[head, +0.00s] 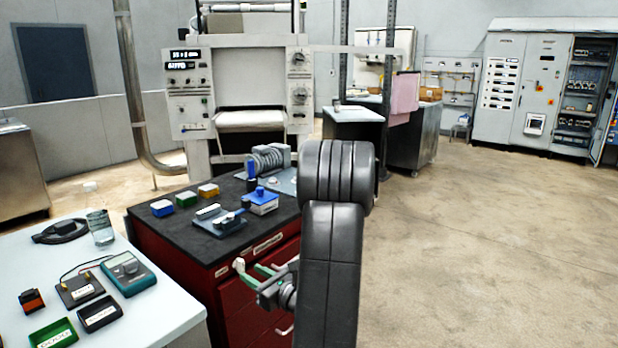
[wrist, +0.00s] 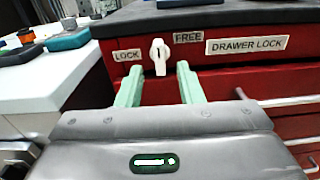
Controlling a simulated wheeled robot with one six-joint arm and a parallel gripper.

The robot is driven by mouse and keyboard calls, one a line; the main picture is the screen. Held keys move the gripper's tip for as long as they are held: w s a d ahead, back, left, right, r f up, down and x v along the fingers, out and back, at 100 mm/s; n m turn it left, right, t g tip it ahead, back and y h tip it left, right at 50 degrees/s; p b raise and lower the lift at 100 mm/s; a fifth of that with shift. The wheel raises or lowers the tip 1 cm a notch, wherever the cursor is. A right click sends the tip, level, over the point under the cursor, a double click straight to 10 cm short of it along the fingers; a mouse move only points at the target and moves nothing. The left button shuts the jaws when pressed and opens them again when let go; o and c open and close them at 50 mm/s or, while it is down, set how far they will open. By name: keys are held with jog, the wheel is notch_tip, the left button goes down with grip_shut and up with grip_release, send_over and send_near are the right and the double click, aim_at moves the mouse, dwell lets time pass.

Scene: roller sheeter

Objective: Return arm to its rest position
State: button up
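My arm (head: 332,250) rises in the middle of the head view, dark and bent, in front of the red drawer cabinet (head: 220,295). My gripper (head: 255,276) is low beside the cabinet's front face. In the wrist view its two pale green fingers (wrist: 158,88) stand apart with a gap between them. A white lock knob (wrist: 159,56) sits beyond the fingertips, between labels reading LOCK and FREE, its handle pointing down. The knob also shows in the head view (head: 239,265). The frames do not clearly show whether the fingers touch it.
A white table (head: 170,318) with a teal multimeter (head: 128,272) and small trays stands at left. The black cabinet top (head: 160,222) holds several small blocks and tools. The roller machine (head: 245,80) stands behind. Open floor (head: 480,240) lies at right.

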aim_at(243, 268)
jog(key=shift+x, duration=2.05)
